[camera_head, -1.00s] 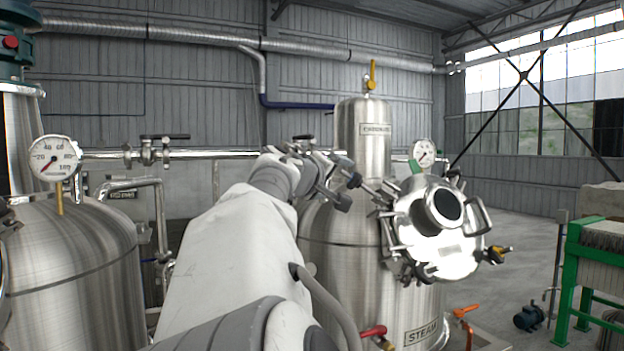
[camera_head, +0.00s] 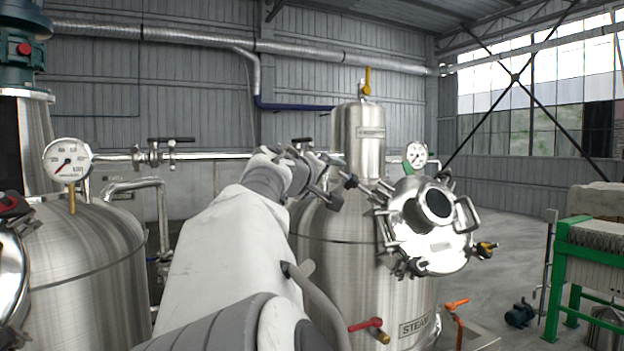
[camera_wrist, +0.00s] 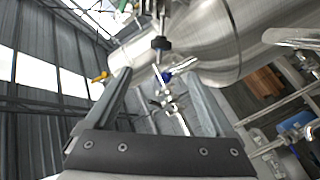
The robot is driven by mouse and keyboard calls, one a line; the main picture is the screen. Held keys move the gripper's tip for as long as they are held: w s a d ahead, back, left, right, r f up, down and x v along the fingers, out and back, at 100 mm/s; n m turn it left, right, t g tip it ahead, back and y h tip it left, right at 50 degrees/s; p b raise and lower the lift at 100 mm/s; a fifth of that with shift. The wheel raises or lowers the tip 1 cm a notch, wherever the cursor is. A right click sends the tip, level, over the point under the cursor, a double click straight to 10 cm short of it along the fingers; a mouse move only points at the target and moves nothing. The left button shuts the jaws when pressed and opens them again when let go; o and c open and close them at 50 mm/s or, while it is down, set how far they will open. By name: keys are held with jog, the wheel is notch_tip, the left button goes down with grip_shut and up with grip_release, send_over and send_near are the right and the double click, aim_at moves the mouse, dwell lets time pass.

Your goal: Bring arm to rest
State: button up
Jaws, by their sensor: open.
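My arm reaches forward from the bottom of the head view, in a pale cover with grey joints. My gripper (camera_head: 342,191) is at its far end, in front of the steel tank marked STEAM (camera_head: 330,250) in the picture. In the wrist view my gripper (camera_wrist: 162,85) shows two dark fingers spread apart with nothing between them. Beyond them are a steel vessel and small fittings. I cannot tell how far the fingertips are from the tank.
A round manway cover (camera_head: 432,222) with clamps juts from the tank, right of my gripper. A red-handled valve (camera_head: 369,323) is below. A left tank (camera_head: 85,260) carries a dial gauge (camera_head: 68,160). A green-framed unit (camera_head: 590,260) stands right. Open floor (camera_head: 500,240) shows between.

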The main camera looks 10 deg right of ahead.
jog(key=s+d+f+m+g, duration=0.1)
jog(key=d+f, duration=0.2)
jog(key=f, duration=0.1)
jog(key=s+d+f+m+g+y, duration=0.1)
jog(key=s+d+f, duration=0.1)
jog(key=d+f, duration=0.2)
jog(key=s+d+f+m+g+y, duration=0.1)
jog(key=d+f+g, duration=0.1)
jog(key=d+f, duration=0.2)
jog(key=shift+s+d+f, duration=0.15)
jog(key=shift+d+f, duration=0.1)
jog(key=shift+f, duration=0.35)
jog(key=s+f+m+g+y, duration=0.25)
jog(key=s+f+y, duration=0.25)
jog(key=s+f, duration=0.55)
jog(key=s+a+f, duration=0.2)
jog(key=s+a, duration=0.1)
jog(key=s, duration=0.5)
jog(key=s+a+f+g+y, duration=0.1)
jog(key=s+a+f, duration=0.1)
jog(key=s, duration=0.6)
jog(key=s+a+f+n+y, duration=0.1)
jog(key=s+a+f, duration=0.1)
jog(key=s+a, duration=0.3)
jog(key=s, duration=0.3)
jog(key=shift+f+g, duration=0.2)
jog(key=shift+g, duration=0.15)
jog(key=shift+a, duration=0.1)
